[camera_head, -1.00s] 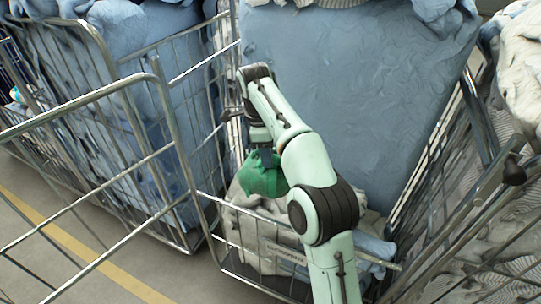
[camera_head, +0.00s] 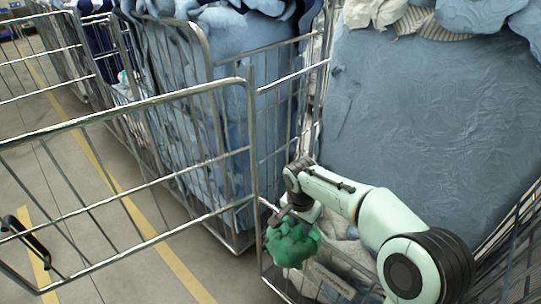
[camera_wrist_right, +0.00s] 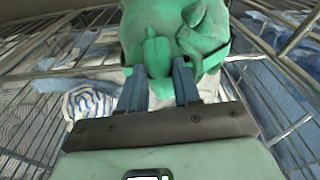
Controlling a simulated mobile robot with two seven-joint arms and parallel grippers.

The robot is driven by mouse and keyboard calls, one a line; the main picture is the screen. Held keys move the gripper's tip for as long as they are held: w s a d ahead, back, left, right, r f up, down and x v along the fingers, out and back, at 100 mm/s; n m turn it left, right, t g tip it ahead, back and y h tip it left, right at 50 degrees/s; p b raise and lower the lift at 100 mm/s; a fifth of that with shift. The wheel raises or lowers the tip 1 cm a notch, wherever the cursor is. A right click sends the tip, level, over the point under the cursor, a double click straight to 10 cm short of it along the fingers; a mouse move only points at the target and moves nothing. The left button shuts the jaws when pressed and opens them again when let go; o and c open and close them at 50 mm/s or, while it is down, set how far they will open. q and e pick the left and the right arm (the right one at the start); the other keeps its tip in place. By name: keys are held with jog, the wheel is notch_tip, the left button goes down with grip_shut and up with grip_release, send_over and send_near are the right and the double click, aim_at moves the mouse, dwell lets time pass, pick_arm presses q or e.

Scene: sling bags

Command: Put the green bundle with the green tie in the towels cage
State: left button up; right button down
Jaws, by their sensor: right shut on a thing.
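The green bundle (camera_head: 291,243) hangs from my right gripper (camera_head: 290,213) in the head view, over the front edge of a wire cage. In the right wrist view the green bundle (camera_wrist_right: 190,35) fills the top middle. The blue fingers of my right gripper (camera_wrist_right: 160,85) are shut on a green knot or tie on its near side. My left gripper is not in view.
A cage of blue bags (camera_head: 225,120) stands left of my arm. A large blue bag (camera_head: 410,130) fills the space behind it. An open wire gate (camera_head: 120,185) stands at the front left. The floor (camera_head: 140,225) with yellow lines is clear at left.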

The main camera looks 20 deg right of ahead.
aim_at(274, 250)
jog(key=a+f+n, duration=0.2)
jog(key=f+n, duration=0.1)
jog(key=a+f+n, duration=0.2)
jog(key=f+n, duration=0.1)
jog(key=a+f+n+y, duration=0.1)
jog(key=a+f+n, duration=0.1)
jog(key=n, duration=0.1)
jog(key=shift+s+a+f+n+t, duration=0.3)
jog(key=shift+s+f+n, duration=0.05)
jog(key=shift+f+n, duration=0.05)
jog(key=shift+a+f+n, duration=0.6)
jog(key=shift+f+n, duration=0.2)
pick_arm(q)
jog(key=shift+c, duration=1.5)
pick_arm(e)
jog(key=shift+a, duration=0.1)
